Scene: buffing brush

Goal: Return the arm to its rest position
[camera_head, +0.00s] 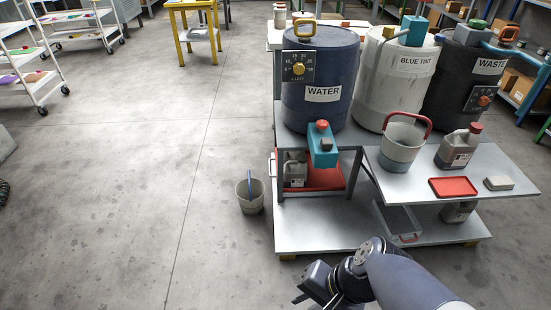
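My arm (395,280) reaches in from the bottom right edge in the head view. My gripper (303,297) is the dark part at its end, low in the picture and angled down to the left. It is over the floor, apart from the grey bench (330,232). Its fingertips are small and partly cut off by the bottom edge, so I cannot see whether they are open or shut. No held thing is visible.
The bench carries a blue WATER drum (322,110), a white BLUE TINT drum (385,100) and a dark WASTE drum (455,90). A bucket with a red handle (400,150) stands on its side shelf. A small bucket (250,197) stands on the floor.

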